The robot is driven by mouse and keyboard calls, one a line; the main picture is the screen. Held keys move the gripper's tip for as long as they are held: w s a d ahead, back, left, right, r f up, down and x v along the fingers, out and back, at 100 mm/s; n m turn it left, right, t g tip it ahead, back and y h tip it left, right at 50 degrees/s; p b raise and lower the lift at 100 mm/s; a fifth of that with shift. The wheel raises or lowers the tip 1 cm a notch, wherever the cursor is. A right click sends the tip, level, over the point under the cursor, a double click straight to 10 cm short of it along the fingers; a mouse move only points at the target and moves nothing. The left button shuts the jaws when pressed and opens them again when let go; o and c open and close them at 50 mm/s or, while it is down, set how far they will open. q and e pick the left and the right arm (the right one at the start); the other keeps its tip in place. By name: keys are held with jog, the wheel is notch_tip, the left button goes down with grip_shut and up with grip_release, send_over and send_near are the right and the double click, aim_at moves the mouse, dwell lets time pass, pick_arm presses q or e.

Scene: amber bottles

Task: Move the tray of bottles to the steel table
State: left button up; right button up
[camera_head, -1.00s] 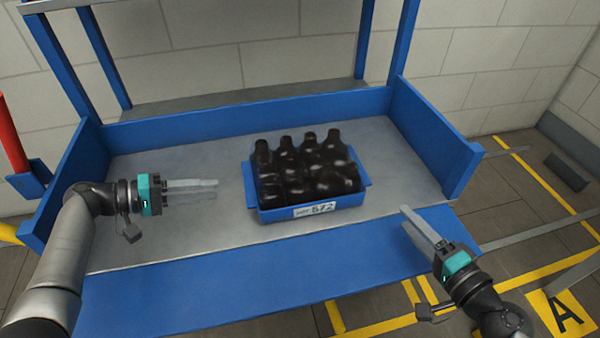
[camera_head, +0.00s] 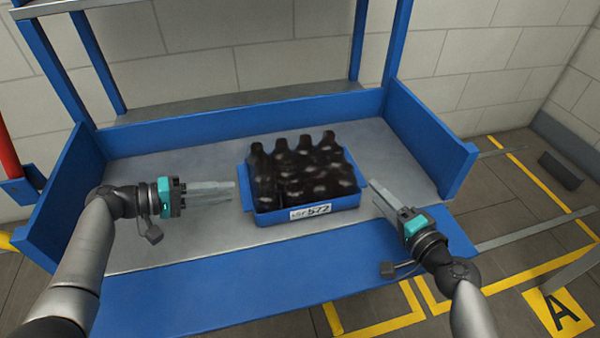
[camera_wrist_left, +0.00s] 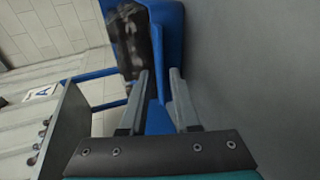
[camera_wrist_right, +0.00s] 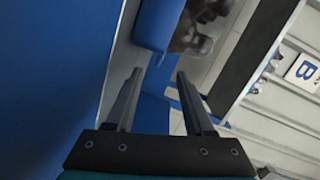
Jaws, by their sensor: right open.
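The blue tray (camera_head: 262,218) with a white label stands on a grey-topped blue bench. It holds several dark amber bottles (camera_head: 305,170). My left gripper (camera_head: 234,191) is open, its fingertips close to the tray's left end; in the left wrist view (camera_wrist_left: 159,72) the blue tray end shows at and between the fingertips. My right gripper (camera_head: 374,190) is open just off the tray's right end; in the right wrist view (camera_wrist_right: 159,71) the blue tray (camera_wrist_right: 158,22) lies beyond its fingers. Whether either gripper touches the tray is unclear. I cannot identify a separate steel table.
The bench's grey top (camera_head: 180,240) is clear left of the tray. Raised blue walls (camera_head: 430,135) close its back and sides, and blue posts (camera_head: 62,70) rise behind. Yellow floor lines and an "A" mark (camera_head: 562,312) lie at the right.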

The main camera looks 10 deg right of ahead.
aim_at(364, 180)
pick_arm(q)
jog(key=x, duration=0.3)
jog(key=shift+d, duration=0.15)
pick_arm(e)
jog(key=x, duration=0.6)
jog(key=shift+w+a, duration=0.1)
jog(key=shift+w, duration=0.15)
pick_arm(q)
jog(key=shift+c, duration=0.2)
pick_arm(e)
jog(key=shift+c, duration=0.2)
pick_arm(q)
grip_shut()
pick_arm(e)
jog(key=c, duration=0.4)
grip_shut()
pick_arm(q)
jog(key=shift+f, duration=0.15)
pick_arm(e)
jog(key=shift+r, duration=0.15)
